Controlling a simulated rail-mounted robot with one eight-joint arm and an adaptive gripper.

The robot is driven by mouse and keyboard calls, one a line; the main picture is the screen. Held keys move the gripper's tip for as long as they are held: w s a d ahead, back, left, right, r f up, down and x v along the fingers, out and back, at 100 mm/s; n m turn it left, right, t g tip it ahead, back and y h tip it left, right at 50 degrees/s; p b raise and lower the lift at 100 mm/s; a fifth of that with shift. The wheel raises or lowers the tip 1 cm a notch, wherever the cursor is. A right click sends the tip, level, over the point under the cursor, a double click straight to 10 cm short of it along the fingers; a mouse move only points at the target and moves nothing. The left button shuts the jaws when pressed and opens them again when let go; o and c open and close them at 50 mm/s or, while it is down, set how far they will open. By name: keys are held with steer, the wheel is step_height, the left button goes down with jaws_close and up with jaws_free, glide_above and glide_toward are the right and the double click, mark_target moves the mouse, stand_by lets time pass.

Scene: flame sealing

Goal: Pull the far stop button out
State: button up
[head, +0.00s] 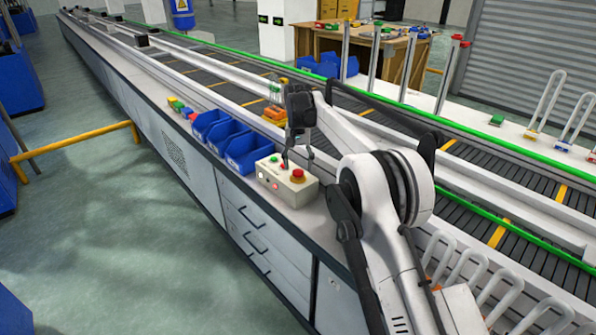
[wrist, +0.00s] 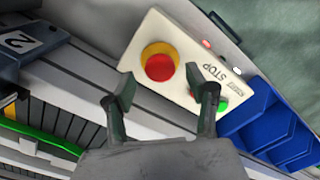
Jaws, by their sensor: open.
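A white control box (head: 284,182) stands on the bench top near the front edge. A red mushroom stop button (head: 297,175) with a yellow base sits on its right end, with a green button (head: 274,160) to the left. In the wrist view the red stop button (wrist: 160,67) lies between the fingertips, beside a "STOP" label on the box (wrist: 186,52). My gripper (head: 298,160) is open and empty, pointing down over the box. In the wrist view my gripper (wrist: 161,77) has one finger on each side of the button; contact or exact height cannot be told.
Blue bins (head: 222,136) stand on the bench just left of the box; they also show in the wrist view (wrist: 262,115). A conveyor (head: 340,115) runs behind it. Small coloured pieces (head: 183,108) lie further along the bench. The floor aisle (head: 110,215) in front is clear.

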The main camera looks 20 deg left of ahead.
steer(key=shift+f, duration=1.2)
steer(key=shift+c, duration=0.5)
